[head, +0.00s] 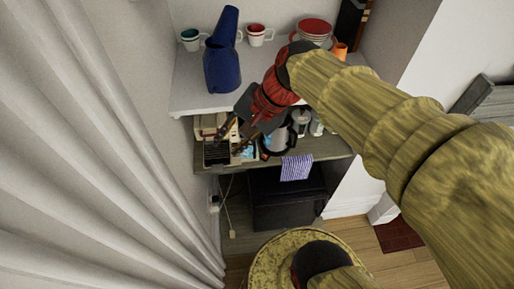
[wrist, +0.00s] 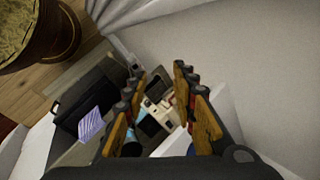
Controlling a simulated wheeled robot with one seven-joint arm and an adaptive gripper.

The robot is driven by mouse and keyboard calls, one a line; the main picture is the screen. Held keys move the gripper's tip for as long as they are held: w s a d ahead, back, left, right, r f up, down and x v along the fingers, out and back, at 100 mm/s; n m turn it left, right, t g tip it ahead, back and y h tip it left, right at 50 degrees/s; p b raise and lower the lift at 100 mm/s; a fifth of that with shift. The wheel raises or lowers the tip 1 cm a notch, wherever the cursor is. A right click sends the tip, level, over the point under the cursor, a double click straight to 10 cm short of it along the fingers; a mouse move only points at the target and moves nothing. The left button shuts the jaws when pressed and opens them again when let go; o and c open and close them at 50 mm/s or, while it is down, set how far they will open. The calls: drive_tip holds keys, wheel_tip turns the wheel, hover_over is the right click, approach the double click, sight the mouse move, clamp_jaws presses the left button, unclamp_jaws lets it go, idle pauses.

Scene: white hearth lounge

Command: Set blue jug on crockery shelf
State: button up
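A dark blue jug (head: 222,68) stands on the white upper shelf (head: 190,97), near its left front. A second tall blue shape (head: 228,24) rises just behind it; I cannot tell whether it is part of the same jug. My gripper (head: 232,141) is in front of the shelves, below and right of the jug and apart from it. In the wrist view my gripper (wrist: 158,74) has its fingers spread with nothing held between them. The jug is not clearly visible in the wrist view.
White cups (head: 190,45) (head: 257,40) and a red-lined bowl (head: 311,33) stand at the upper shelf's back. A kettle (head: 279,140), a cream appliance (head: 210,128) and a striped cloth (head: 296,167) are on the lower shelf. A white curtain (head: 90,150) hangs at left.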

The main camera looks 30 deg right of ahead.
drive_tip(key=s+d+n+t+h, duration=0.1)
drive_tip(key=s+d+n+h, duration=0.2)
drive_tip(key=s+n, duration=0.4)
drive_tip(key=n+h, duration=0.1)
drive_tip(key=n, duration=0.2)
drive_tip(key=shift+s+d+r+n+t+h, duration=0.15)
drive_tip(key=shift+d+r+n+t+h, duration=0.15)
drive_tip(key=shift+d+t, duration=0.1)
drive_tip(key=shift+a+f, duration=0.1)
